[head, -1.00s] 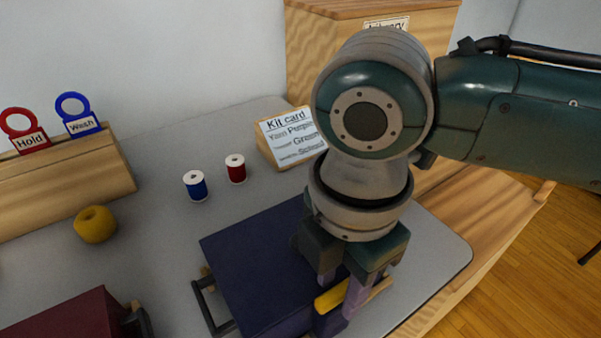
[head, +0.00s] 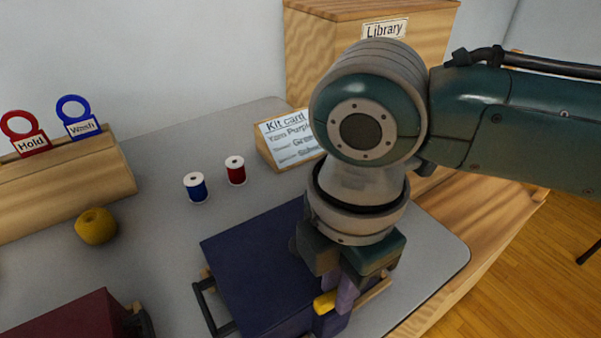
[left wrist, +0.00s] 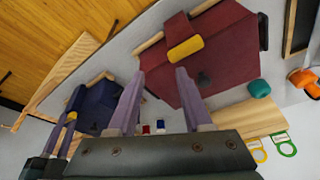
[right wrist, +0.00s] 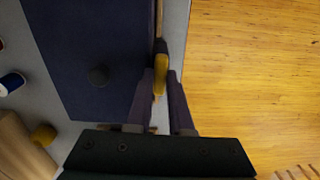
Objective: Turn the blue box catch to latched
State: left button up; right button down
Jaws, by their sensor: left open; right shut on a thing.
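The dark blue box (head: 250,255) sits on the grey table, lid down. Its yellow catch (head: 324,302) is on the box's front right side, partly hidden by my right fingers. My right gripper (head: 345,298) points down and is shut on the catch. The right wrist view shows the catch (right wrist: 160,72) at the fingertips (right wrist: 164,78), beside the blue lid (right wrist: 90,60). My left gripper (left wrist: 156,80) is open and empty; it shows only in the left wrist view, with a dark red box (left wrist: 205,60) and its yellow catch (left wrist: 185,49) beyond the fingertips.
Blue and red thread spools (head: 195,187) and a kit card (head: 290,140) stand behind the box. A yellow yarn ball (head: 96,226) and a wooden rack (head: 60,190) with Hold and Wash tags are at left. The wooden Library box (head: 310,60) stands at the back.

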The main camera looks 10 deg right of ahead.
jog(key=m+p, duration=0.4)
jog(key=p, duration=0.1)
jog(key=shift+s+r+m, duration=0.1)
jog(key=shift+r+m, duration=0.2)
jog(key=shift+m, duration=0.1)
jog(key=m+p, duration=0.2)
jog(key=shift+m, duration=0.4)
jog(key=m+p, duration=0.1)
jog(key=m, duration=0.1)
jog(key=shift+f+m+p, duration=0.1)
jog(key=shift+m+p, duration=0.2)
jog(key=shift+p, duration=0.05)
jog(key=m+p, duration=0.1)
jog(key=m, duration=0.2)
jog(key=shift+m, duration=0.3)
jog(key=shift+f+m+p, duration=0.15)
jog(key=shift+m+p, duration=0.6)
jog(key=shift+m, duration=1.05)
jog(key=c, duration=0.8)
grip_release()
